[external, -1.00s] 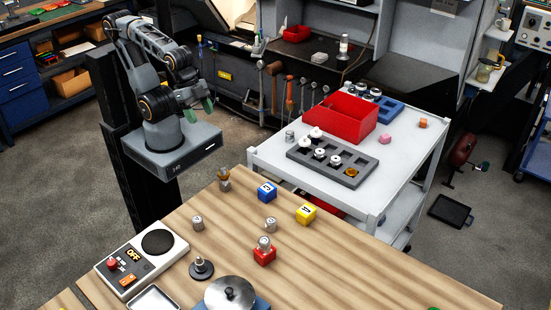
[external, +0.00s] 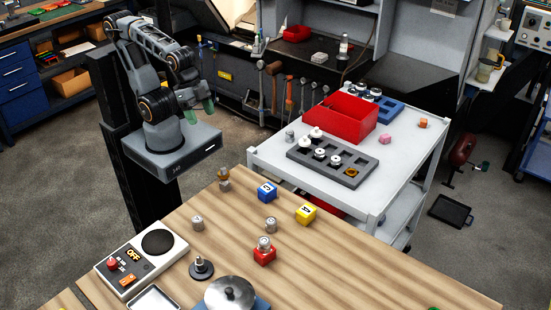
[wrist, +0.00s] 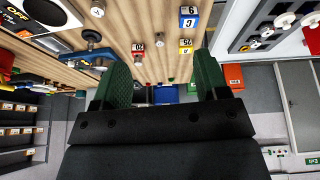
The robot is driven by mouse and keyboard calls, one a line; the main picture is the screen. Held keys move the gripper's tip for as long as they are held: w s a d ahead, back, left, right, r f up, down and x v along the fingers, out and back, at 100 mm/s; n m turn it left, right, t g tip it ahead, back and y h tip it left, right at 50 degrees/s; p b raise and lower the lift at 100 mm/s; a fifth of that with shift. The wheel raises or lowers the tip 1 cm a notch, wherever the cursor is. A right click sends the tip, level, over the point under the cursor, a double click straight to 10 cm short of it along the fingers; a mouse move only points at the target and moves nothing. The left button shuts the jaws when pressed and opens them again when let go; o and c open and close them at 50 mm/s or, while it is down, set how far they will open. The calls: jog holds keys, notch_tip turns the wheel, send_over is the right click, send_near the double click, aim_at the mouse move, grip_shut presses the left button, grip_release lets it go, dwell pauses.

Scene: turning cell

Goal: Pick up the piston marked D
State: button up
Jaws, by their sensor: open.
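Several small silver pistons stand about the wooden table: one near the control box (external: 197,222), one near the middle (external: 270,224), and one on top of a red block (external: 264,242). Another silver piston (external: 290,136) stands on the white cart. Their marks are too small to read, so I cannot tell which is D. My gripper (external: 200,112) is open and empty, above my base, well away from the pistons. In the wrist view its green fingers (wrist: 160,56) are spread apart, with small pistons (wrist: 158,11) on the table beyond.
A blue block (external: 267,191) and a yellow block (external: 306,213) stand on the table. The cart holds a grey tray (external: 367,168) and a red bin (external: 340,121). The table's right side is mostly clear.

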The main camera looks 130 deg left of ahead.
jog(key=w+f+n+g+h+b, duration=0.1)
jog(key=w+f+n+h+b, duration=0.2)
jog(key=w+f+n+b, duration=0.3)
jog(key=w+f+n+g+h+b, duration=0.25)
jog(key=w+n+b, duration=0.25)
jog(key=w+b, duration=0.3)
jog(key=n+t+h+b, duration=0.2)
jog(key=n+h+b, duration=0.55)
jog(key=b, duration=0.25)
send_near(268, 227)
jog(key=a, duration=0.1)
jog(key=a+r, duration=0.1)
jog(key=a+n, duration=0.1)
jog(key=shift+s+r+g, duration=0.25)
jog(key=shift+s+r, duration=0.1)
jog(key=shift+w+f, duration=0.2)
jog(key=b+x, duration=0.2)
jog(key=x, duration=1.1)
jog(key=shift+w+d, duration=0.1)
jog(key=c, duration=1.1)
